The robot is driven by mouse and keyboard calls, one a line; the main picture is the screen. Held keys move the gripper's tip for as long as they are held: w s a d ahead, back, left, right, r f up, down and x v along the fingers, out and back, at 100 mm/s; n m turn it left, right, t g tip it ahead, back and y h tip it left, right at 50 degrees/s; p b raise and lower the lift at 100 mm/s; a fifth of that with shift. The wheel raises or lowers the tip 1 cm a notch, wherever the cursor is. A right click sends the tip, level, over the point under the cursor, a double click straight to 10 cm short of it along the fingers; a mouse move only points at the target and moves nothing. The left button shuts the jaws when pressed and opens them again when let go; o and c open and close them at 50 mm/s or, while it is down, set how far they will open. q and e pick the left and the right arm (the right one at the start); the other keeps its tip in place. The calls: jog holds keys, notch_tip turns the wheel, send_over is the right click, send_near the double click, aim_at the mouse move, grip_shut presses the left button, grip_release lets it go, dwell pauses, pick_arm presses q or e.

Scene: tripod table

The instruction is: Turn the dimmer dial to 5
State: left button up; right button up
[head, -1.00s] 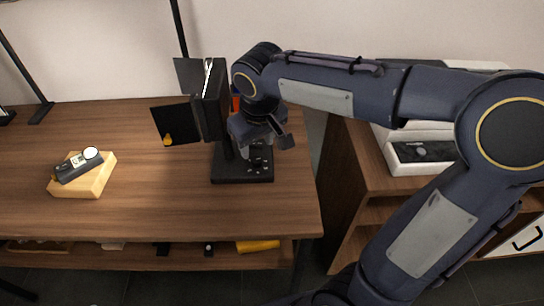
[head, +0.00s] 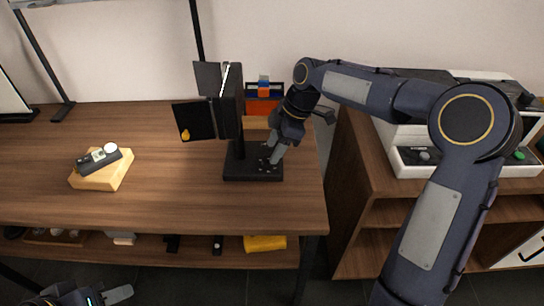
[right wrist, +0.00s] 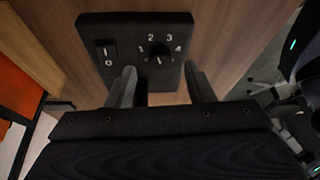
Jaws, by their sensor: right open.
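The dimmer dial (right wrist: 158,54) is a small black knob on the black lamp base (right wrist: 133,25), with white figures 1 to 4 showing around it. A pale mark shows on the knob's near side; I cannot read its setting, nor make out a 5. In the head view the base (head: 240,174) stands at the table's right end under the black lamp (head: 231,102). My right gripper (head: 271,160) is over the base; in the right wrist view its open fingers (right wrist: 161,72) lie just short of the dial, one toward each side. My left gripper (head: 118,294) partly shows at bottom left.
A rocker switch (right wrist: 106,53) sits left of the dial on the base. A yellow block (head: 103,177) with a dark device on it lies left on the wooden table (head: 150,207). An orange-and-blue item (head: 264,95) stands behind the lamp. A wooden shelf unit (head: 345,190) is at right.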

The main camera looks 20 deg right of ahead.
aim_at(268, 159)
jog(key=shift+x, duration=1.7)
jog(key=shift+c, duration=0.3)
jog(key=c, duration=0.9)
